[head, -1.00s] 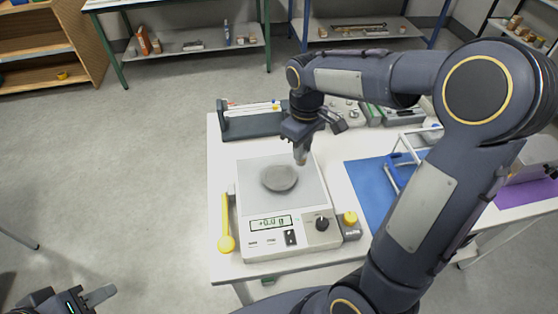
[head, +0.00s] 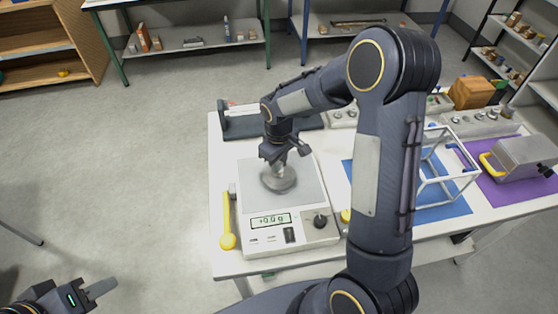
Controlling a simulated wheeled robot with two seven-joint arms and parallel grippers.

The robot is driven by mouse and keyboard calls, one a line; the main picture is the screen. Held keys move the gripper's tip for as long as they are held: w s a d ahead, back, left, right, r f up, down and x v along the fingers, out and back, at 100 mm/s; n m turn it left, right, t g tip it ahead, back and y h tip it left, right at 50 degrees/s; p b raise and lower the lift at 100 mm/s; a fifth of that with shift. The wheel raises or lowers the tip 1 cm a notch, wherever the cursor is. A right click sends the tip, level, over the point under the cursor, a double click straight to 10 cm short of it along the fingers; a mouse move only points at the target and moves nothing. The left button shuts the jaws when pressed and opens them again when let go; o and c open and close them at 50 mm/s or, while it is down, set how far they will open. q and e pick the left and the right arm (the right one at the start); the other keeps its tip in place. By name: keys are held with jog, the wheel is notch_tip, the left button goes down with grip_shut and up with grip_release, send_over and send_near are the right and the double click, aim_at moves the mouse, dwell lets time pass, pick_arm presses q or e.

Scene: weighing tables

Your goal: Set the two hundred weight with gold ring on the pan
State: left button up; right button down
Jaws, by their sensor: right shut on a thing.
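The balance (head: 250,243) stands on the white table, with a round grey pan (head: 270,186) on its top plate. Its display (head: 271,220) appears to read +0.0 g. My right gripper (head: 283,162) is over the pan, shut on a small greyish metal weight (head: 280,169). The weight is just above or touching the pan; I cannot tell which. Its upper part is hidden by the fingers, and no gold ring can be made out. My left gripper (head: 98,289) is at the bottom left, away from the table and partly cut off.
A yellow-ended tool (head: 228,240) lies left of the balance. A dark stand (head: 240,125) is behind it. A white frame (head: 433,180) stands on a blue mat (head: 440,214) to the right. A grey case (head: 522,160) sits on a purple mat (head: 500,193). Several weights line the back.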

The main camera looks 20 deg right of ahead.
jog(key=shift+f, duration=0.15)
jog(key=c, duration=1.2)
grip_release()
jog(key=shift+c, duration=0.2)
jog(key=shift+r, duration=0.3)
jog(key=shift+w+r, duration=0.1)
jog(key=shift+r, duration=0.25)
notch_tip(320, 180, up, 10)
jog(key=b, duration=0.2)
jog(key=s+d+r+m+t+y, duration=0.1)
jog(key=s+r+m, duration=0.15)
jog(key=s, duration=0.35)
jog(key=s+r+m+t+y, duration=0.1)
jog(key=s+r, duration=0.2)
jog(key=s, duration=0.3)
jog(key=s+a+f+m+t+y, duration=0.1)
jog(key=s+a+f+m+t, duration=0.1)
jog(key=s, duration=0.9)
jog(key=shift+s+a+f+m+t+y, duration=0.15)
jog(key=shift+s+a+m+t+y, duration=0.1)
jog(key=shift+a+m+t+y, duration=0.4)
